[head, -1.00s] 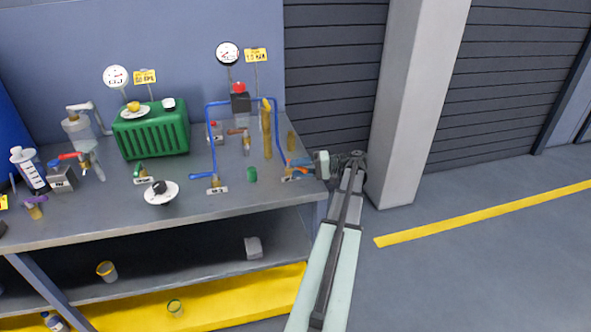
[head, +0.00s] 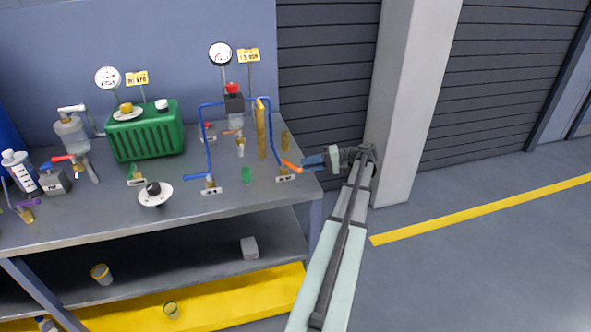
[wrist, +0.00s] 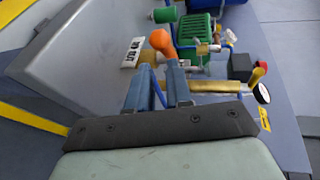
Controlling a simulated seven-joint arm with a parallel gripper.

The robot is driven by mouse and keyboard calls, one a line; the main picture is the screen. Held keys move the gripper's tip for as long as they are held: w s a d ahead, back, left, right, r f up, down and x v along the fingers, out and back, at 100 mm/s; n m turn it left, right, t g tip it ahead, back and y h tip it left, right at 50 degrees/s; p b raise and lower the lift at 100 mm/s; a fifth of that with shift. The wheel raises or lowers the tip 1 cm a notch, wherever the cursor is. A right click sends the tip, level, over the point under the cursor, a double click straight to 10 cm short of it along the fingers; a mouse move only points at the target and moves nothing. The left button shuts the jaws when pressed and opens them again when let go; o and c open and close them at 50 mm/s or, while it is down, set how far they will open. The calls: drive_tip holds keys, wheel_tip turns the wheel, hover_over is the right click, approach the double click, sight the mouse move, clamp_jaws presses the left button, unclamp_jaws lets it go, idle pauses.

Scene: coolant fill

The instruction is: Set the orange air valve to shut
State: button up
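The orange air valve handle (head: 291,167) sits on a brass body with a white label (head: 285,178) near the bench's right end. In the wrist view the rounded orange handle (wrist: 162,42) lies just beyond the fingertips. The blue fingers of my gripper (wrist: 160,70) are apart, with nothing held between them. The label's text is too small to read surely.
A blue pipe (head: 207,140) with a blue-handled valve (head: 195,177) stands left of the orange one. A tall brass column (head: 261,133) and a green cylinder (head: 247,175) are near. A grey pillar (head: 397,100) rises behind my arm. The bench front (head: 150,215) is mostly clear.

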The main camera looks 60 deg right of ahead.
drive_tip(key=w+d+m+g+h, duration=0.1)
drive_tip(key=d+m+g+h, duration=0.1)
drive_tip(key=w+d+f+m+g+h, duration=0.1)
drive_tip(key=w+m+h, duration=0.1)
drive_tip(key=m, duration=0.1)
drive_tip(key=w+d+m+g+h, duration=0.1)
drive_tip(key=d+m+g+h, duration=0.1)
drive_tip(key=m, duration=0.1)
drive_tip(key=shift+w+d+f+g, duration=0.2)
drive_tip(key=shift+d+f+g, duration=0.1)
clamp_jaws()
drive_tip(key=shift+w+f+m+g+h, duration=0.2)
drive_tip(key=shift+w+m+g+h, duration=0.2)
drive_tip(key=shift+g+h, duration=0.2)
drive_tip(key=shift+w+g+h, duration=0.55)
drive_tip(key=shift+g+h, duration=0.45)
drive_tip(key=w+a+r+n+g+h, duration=0.2)
drive_tip(key=w+a+r+g+h, duration=0.3)
drive_tip(key=w+r+h, duration=0.35)
drive_tip(key=s+a+f+n+g+h, duration=0.2)
drive_tip(key=s+a+n, duration=0.1)
drive_tip(key=a+n, duration=0.65)
drive_tip(key=s+a+f+n+g+h, duration=0.25)
drive_tip(key=a+n, duration=0.45)
drive_tip(key=a, duration=0.5)
drive_tip(key=shift+t, duration=0.35)
drive_tip(key=x, duration=0.9)
drive_tip(key=r+x, duration=0.1)
drive_tip(key=x, duration=0.4)
drive_tip(key=shift+s, duration=0.4)
